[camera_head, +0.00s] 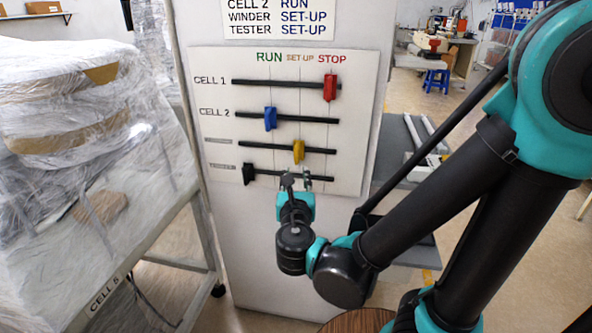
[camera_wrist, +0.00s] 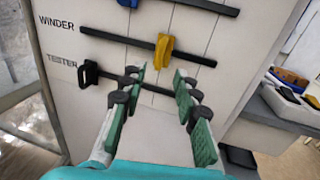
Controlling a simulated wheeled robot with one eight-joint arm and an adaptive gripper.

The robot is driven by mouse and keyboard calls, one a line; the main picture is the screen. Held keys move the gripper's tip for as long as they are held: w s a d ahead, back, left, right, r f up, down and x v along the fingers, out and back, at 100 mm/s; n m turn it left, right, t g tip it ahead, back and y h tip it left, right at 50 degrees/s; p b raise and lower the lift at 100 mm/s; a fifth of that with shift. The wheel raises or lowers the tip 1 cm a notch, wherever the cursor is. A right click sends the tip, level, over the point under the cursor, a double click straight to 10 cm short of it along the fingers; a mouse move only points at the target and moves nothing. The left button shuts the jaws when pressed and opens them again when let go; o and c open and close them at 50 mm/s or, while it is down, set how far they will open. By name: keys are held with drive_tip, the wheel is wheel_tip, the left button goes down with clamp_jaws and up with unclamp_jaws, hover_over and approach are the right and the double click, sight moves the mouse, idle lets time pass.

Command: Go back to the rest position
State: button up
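My gripper (camera_head: 297,181) is in front of the lowest rail of the slider panel (camera_head: 352,112), just below the yellow slider (camera_head: 299,151). In the wrist view my gripper (camera_wrist: 160,77) is open, its two green-padded fingers apart with nothing between them. Contact with the panel cannot be told. The yellow slider (camera_wrist: 166,52) sits on the WINDER rail, in the SET-UP column. The black slider (camera_wrist: 88,73) is at the left end of the TESTER rail, left of my fingers. The blue slider (camera_head: 270,118) is under RUN; the red slider (camera_head: 330,88) is under STOP.
A sign (camera_head: 280,18) above the panel reads CELL 2 RUN, WINDER SET-UP, TESTER SET-UP. A plastic-wrapped machine (camera_head: 70,110) on a stand marked CELL 5 is at the left. A grey bench (camera_wrist: 265,107) with small items is to the right. Floor shows beyond the panel.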

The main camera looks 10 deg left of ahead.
drive_tip(key=shift+s, duration=0.3)
drive_tip(key=w+d+f+m+g+h, duration=0.2)
drive_tip(key=d+f+m+g+h, duration=0.1)
drive_tip(key=d+f+m, duration=0.45)
drive_tip(key=w+d+f+m+g+h, duration=0.2)
drive_tip(key=d+f+m+g+h, duration=0.15)
drive_tip(key=d+m, duration=0.6)
drive_tip(key=s+d+f+m+g+y, duration=0.4)
drive_tip(key=s+d+f+m+g, duration=0.3)
drive_tip(key=m, duration=1.3)
drive_tip(key=s+d+f, duration=0.2)
drive_tip(key=d, duration=0.1)
drive_tip(key=shift+s, duration=0.35)
